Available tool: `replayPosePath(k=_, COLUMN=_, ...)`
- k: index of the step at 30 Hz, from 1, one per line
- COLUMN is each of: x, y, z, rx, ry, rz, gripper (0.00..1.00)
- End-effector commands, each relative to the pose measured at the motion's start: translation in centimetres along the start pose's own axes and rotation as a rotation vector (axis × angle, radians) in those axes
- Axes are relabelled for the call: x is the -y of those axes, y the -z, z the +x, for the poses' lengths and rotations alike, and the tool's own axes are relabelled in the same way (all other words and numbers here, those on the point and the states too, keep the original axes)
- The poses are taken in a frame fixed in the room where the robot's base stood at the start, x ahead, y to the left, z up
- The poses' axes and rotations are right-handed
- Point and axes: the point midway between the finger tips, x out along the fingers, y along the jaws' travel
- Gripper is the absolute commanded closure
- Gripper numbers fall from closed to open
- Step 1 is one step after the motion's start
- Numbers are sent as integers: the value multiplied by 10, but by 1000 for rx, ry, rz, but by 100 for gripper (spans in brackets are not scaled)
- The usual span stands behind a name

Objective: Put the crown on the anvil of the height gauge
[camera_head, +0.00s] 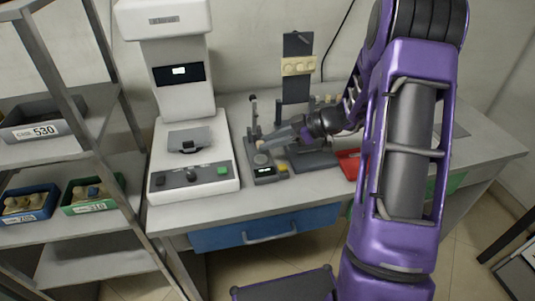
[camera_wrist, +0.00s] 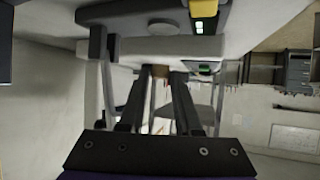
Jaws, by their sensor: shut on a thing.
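My gripper (camera_head: 267,144) reaches in from the right over the height gauge (camera_head: 264,172), a small dark instrument with a green display, a yellow button and an upright post. In the wrist view, my gripper (camera_wrist: 167,72) is shut on a small tan piece, the crown (camera_wrist: 160,71), between its fingertips. The fingers hide much of the crown. The height gauge shows in the wrist view at the top (camera_wrist: 150,14). In the head view the fingertips appear just above the round pale anvil (camera_head: 261,160). I cannot tell the exact gap.
A white machine (camera_head: 195,175) with a control panel stands left of the gauge. Right of the gauge are a dark stand (camera_head: 297,85) holding a tan block and a red tray (camera_head: 349,164). A shelf rack (camera_head: 80,115) with labelled bins stands at the far left.

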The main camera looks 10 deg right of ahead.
Motion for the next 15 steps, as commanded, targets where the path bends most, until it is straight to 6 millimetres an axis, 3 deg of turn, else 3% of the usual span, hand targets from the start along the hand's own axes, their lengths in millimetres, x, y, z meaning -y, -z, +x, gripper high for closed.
replayPosePath(k=10, x=0, y=-34, z=19, rx=0, ry=1, rz=2, gripper=100)
replayPosePath(k=15, x=0, y=-38, z=20, rx=0, ry=-1, rz=-1, gripper=100)
